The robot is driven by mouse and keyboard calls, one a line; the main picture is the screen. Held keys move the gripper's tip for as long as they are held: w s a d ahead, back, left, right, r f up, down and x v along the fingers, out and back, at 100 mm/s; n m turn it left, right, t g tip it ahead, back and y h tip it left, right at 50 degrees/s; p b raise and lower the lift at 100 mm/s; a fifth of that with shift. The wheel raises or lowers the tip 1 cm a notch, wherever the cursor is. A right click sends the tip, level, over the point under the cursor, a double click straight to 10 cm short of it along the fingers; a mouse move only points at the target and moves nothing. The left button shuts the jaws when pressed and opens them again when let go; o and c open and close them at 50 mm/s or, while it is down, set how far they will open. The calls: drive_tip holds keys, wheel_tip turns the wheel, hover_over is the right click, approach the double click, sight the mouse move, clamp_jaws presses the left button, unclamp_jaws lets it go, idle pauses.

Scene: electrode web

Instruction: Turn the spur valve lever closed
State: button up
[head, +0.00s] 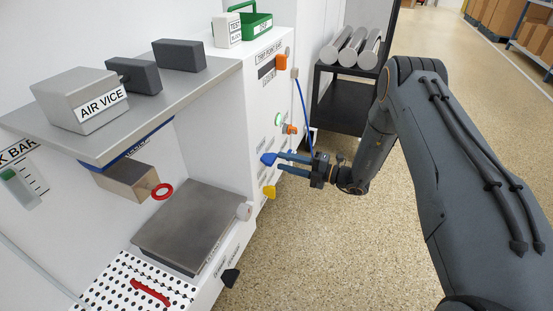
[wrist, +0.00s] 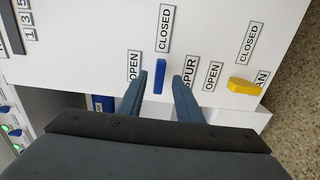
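The blue spur valve lever (wrist: 160,78) is on the white panel, beside the SPUR label. In the wrist view it points up toward its CLOSED label, with its OPEN label to the left. It also shows in the head view (head: 268,158). My gripper (wrist: 161,77) is open, with one finger on each side of the blue lever and a gap showing on both sides. The right finger partly covers the SPUR label. In the head view my gripper (head: 279,161) reaches the panel from the right.
A yellow lever (wrist: 243,86) to the right points toward its own OPEN label; it is below the blue one in the head view. A black cart (head: 345,100) stands behind; floor to the right is clear.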

drive_tip(key=v, duration=0.2)
drive_tip(key=shift+s+d, duration=0.15)
drive_tip(key=shift+d, duration=0.2)
